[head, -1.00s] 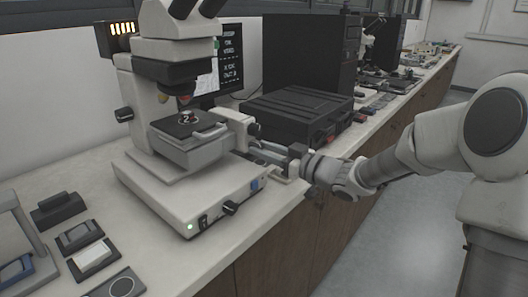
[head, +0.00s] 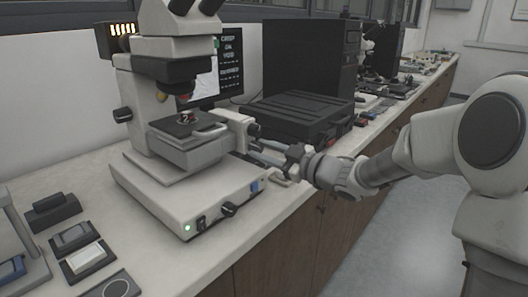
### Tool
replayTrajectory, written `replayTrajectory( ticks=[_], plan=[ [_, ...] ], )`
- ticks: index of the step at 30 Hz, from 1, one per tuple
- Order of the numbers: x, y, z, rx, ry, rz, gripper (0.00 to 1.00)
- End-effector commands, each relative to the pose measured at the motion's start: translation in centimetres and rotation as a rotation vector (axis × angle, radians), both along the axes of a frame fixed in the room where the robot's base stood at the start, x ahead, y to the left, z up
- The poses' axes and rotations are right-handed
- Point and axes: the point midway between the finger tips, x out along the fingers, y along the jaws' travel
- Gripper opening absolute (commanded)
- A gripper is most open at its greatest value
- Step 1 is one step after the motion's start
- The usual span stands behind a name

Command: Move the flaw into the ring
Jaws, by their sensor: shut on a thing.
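A white microscope (head: 180,187) stands on the bench, with a stage (head: 187,145) that carries a small dark sample (head: 186,119) under the objectives. Stage knobs (head: 252,130) stick out at the stage's right side. My gripper (head: 262,151) reaches in from the right at these knobs and is shut, seemingly on the lower knob; its fingers hide most of it. The monitor (head: 229,62) behind the microscope shows a pale picture and lines of white text. I cannot make out the flaw or a ring around it at this size.
A black case (head: 296,112) and a tall black cabinet (head: 310,60) stand right of the microscope. Small pads and blocks, one with a printed circle (head: 117,287), lie at the front left. The bench's front edge runs below my arm.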

Motion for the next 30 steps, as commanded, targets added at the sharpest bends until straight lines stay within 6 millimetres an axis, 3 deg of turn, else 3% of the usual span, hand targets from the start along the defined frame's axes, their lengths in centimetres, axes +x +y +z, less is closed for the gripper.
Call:
replayTrajectory(
  ticks=[7,8,12,23,30],
  plan=[
    [0.0,0.0,-0.1,-0.001,0.002,0.0,0.0],
    [0.0,0.0,-0.1,-0.001,0.002,0.0,0.38],
    [0.0,0.0,-0.1,-0.001,0.002,0.0,0.64],
    [-0.2,-0.3,0.0,-0.001,0.002,-0.001,0.65],
    [-2.4,-3.4,0.3,-0.002,0.002,-0.005,0.65]
  ],
)
